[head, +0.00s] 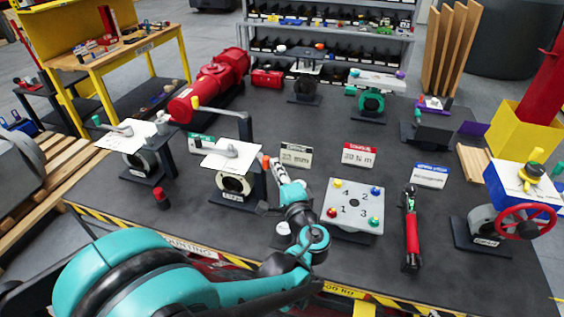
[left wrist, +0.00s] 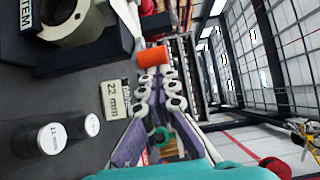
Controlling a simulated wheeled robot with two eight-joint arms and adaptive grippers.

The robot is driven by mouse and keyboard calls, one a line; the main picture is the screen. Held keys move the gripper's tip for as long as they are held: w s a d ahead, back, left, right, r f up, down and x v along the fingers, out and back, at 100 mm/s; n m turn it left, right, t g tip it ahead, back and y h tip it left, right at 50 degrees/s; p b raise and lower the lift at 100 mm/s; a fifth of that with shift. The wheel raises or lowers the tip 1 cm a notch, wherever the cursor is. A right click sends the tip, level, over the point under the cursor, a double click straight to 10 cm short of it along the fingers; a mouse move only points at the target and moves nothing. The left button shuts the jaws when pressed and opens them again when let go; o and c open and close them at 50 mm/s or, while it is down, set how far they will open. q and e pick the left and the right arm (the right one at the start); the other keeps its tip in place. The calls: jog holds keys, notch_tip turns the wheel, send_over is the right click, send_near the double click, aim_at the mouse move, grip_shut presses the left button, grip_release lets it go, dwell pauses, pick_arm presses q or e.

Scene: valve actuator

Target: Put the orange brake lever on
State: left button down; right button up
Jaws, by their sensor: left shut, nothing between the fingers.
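The orange grip of the brake lever (head: 265,162) shows beside the middle valve stand (head: 235,185) in the head view. The rest of that lever is hard to make out. In the left wrist view the orange grip (left wrist: 153,57) is a short cylinder just beyond the fingertips. My left gripper (head: 275,166) is shut and empty, its tips close to the grip; I cannot tell whether they touch. It also shows in the left wrist view (left wrist: 157,76). My right gripper is not in view.
A white plate with numbered coloured knobs (head: 353,222) and a red-black tool (head: 411,230) lie right of my left arm. A small red cylinder (head: 161,198) stands at left. A 22 mm label (head: 296,155) is behind the gripper. A red wheel valve (head: 525,220) stands at right.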

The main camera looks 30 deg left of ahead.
pick_arm(q)
jog(key=shift+s+a+m+t+h, duration=0.55)
jog(key=shift+s+m+t+h, duration=0.25)
jog(key=shift+s+t+h, duration=0.1)
jog(key=shift+s+a+r+p, duration=0.1)
jog(key=shift+s+a+p, duration=0.1)
jog(key=shift+s+p, duration=0.1)
jog(key=shift+s+a, duration=0.7)
jog(key=shift+a, duration=0.2)
jog(key=shift+w+d, duration=0.1)
jog(key=shift+d, duration=0.05)
